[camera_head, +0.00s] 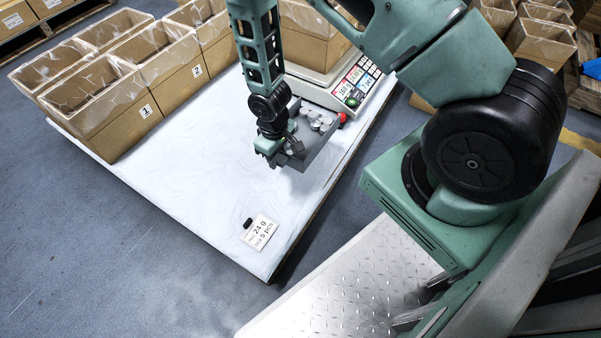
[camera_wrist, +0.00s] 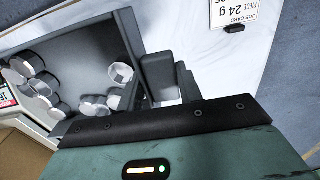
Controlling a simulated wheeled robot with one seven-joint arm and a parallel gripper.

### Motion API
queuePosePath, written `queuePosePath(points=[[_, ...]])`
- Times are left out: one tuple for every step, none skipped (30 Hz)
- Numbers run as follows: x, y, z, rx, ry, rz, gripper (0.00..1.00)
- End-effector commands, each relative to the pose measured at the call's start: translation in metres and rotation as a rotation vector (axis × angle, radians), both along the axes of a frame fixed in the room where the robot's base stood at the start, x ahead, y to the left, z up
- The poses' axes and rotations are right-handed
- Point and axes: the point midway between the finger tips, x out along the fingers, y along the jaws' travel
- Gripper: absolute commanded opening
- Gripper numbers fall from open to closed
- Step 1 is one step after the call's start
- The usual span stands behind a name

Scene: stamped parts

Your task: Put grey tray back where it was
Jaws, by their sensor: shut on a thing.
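The grey tray (camera_head: 322,147) is near the right edge of the white table, just in front of the scale. Several round grey metal parts (camera_head: 318,119) lie in it. My gripper (camera_head: 282,158) is shut on the tray's near left wall. In the wrist view the dark fingers (camera_wrist: 168,78) pinch the wall of the tray (camera_wrist: 92,50), and the round parts (camera_wrist: 34,82) lie loose on its floor. The tray's underside is hidden, so I cannot tell whether it touches the table.
The scale (camera_head: 352,88) with a cardboard box on it stands behind the tray, a red knob (camera_head: 343,118) close by. Numbered boxes (camera_head: 115,115) line the table's left side. A job card (camera_head: 261,232) lies at the front. The table's middle and left front (camera_head: 190,170) are clear.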

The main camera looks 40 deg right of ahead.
Motion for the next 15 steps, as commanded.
queuePosePath(points=[[0.000, 0.001, -0.015, 0.003, -0.001, 0.006, 0.03], [0.000, 0.002, -0.018, 0.004, -0.002, 0.009, 0.03], [0.000, 0.002, -0.021, 0.005, -0.001, 0.012, 0.03], [0.000, 0.003, -0.023, 0.005, -0.002, 0.014, 0.03], [-0.001, 0.003, -0.025, 0.006, -0.002, 0.015, 0.03], [-0.001, 0.003, -0.028, 0.006, -0.001, 0.017, 0.03], [-0.001, 0.003, -0.030, 0.006, -0.001, 0.017, 0.03], [-0.001, 0.003, -0.034, 0.007, -0.001, 0.018, 0.03], [-0.001, 0.003, -0.039, 0.006, 0.000, 0.018, 0.03], [-0.001, 0.003, -0.044, 0.006, 0.000, 0.018, 0.03], [-0.002, 0.003, -0.049, 0.006, 0.001, 0.018, 0.03], [-0.002, 0.003, -0.057, 0.006, 0.001, 0.018, 0.03], [-0.002, 0.003, -0.063, 0.006, 0.002, 0.018, 0.03], [-0.002, 0.003, -0.069, 0.006, 0.001, 0.018, 0.03], [-0.001, 0.004, -0.076, 0.006, 0.000, 0.018, 0.03]])
